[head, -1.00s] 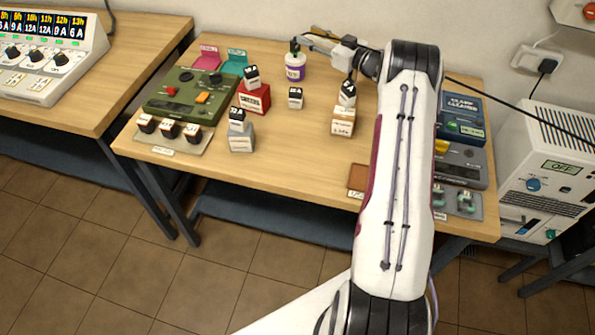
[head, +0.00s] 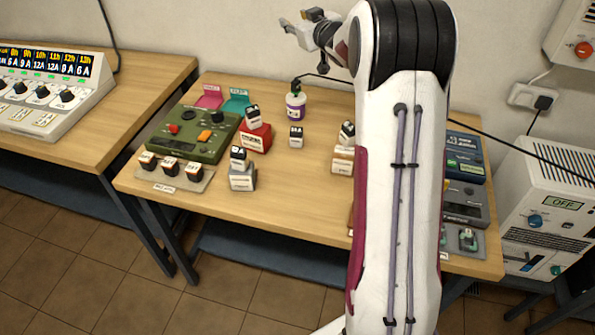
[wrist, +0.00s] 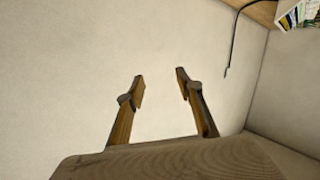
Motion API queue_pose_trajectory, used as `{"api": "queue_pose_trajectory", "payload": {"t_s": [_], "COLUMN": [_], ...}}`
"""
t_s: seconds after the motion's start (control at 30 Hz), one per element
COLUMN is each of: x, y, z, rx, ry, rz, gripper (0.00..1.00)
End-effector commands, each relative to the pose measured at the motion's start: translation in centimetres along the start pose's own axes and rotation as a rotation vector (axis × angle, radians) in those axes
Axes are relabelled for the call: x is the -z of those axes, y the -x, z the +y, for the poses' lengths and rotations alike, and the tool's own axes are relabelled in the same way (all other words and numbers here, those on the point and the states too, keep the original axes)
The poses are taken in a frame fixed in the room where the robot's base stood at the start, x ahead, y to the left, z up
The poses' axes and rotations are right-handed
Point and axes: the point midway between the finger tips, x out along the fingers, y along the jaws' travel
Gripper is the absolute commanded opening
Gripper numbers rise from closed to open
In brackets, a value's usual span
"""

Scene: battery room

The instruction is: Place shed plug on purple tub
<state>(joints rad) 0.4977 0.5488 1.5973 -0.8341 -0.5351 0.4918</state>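The purple tub (head: 296,108) is a white pot with a purple label near the back middle of the table in the head view. A small dark plug (head: 296,86) with a green part sits upright on top of it, and a black cable runs from it to the right behind my arm. I take it for the shed plug; its label is too small to read. My gripper (head: 294,23) is raised against the wall, above and apart from the plug and tub. In the wrist view my gripper (wrist: 160,76) has its fingers apart, with nothing between them.
A green control box (head: 192,136), a red block (head: 255,138), a grey block (head: 242,180) and a tan block (head: 342,161) stand around the table, with small dark-topped pieces on or near them. My arm covers the table's right part. The front middle is clear.

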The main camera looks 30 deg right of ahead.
Motion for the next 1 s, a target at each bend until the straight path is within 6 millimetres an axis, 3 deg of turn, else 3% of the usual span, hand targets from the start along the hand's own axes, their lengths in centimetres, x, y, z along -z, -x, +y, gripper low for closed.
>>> {"api": "queue_pose_trajectory", "payload": {"t_s": [0.1, 0.47, 0.77, 1.0], "x": [1.9, 4.6, 4.8, 3.7], "y": [1.9, 8.8, 15.7, 21.8], "z": [-0.9, -4.0, -7.2, -10.2], "rx": [-0.035, -0.114, -0.144, -0.142], "ry": [0.001, -0.016, -0.039, -0.062], "rz": [-0.032, -0.156, -0.275, -0.378], "gripper": [0.36, 0.36, 0.36, 0.36]}}
